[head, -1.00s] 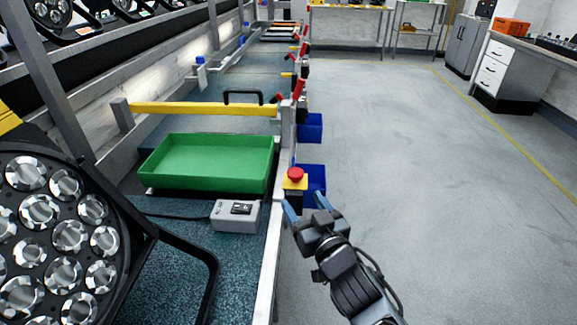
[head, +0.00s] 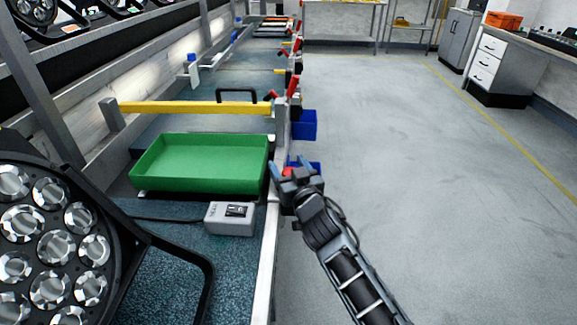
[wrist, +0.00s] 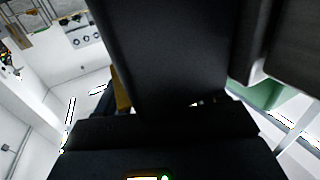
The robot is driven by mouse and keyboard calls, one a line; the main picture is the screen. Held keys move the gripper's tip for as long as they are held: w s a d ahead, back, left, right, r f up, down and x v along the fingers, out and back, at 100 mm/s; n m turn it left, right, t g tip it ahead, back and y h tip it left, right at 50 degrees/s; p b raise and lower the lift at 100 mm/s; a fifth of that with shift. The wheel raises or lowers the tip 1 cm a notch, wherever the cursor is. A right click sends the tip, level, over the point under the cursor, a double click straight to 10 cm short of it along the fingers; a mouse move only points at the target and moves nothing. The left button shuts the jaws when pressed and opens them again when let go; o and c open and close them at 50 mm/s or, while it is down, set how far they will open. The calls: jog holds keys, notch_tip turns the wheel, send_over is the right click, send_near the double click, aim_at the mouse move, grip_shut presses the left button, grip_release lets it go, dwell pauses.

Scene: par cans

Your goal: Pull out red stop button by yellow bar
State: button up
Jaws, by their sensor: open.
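The red stop button (head: 287,171) sits on the outer edge of the bench, below the yellow bar (head: 195,108). Only a small red part of it shows, because my gripper covers most of it and its yellow housing. My gripper (head: 290,168) is open, with its blue-tipped fingers at the button, one to each side in the head view. I cannot tell whether the fingers touch it. In the wrist view dark gripper parts fill the middle, and the button is not visible there.
A green tray (head: 140,178) and a grey switch box (head: 230,219) stand on the bench left of my gripper. A blue bin (head: 305,125) hangs on the bench edge beyond it. A lamp with several lenses (head: 50,245) stands at lower left. The floor at right is clear.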

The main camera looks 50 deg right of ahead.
jog(key=shift+c, duration=0.4)
grip_shut()
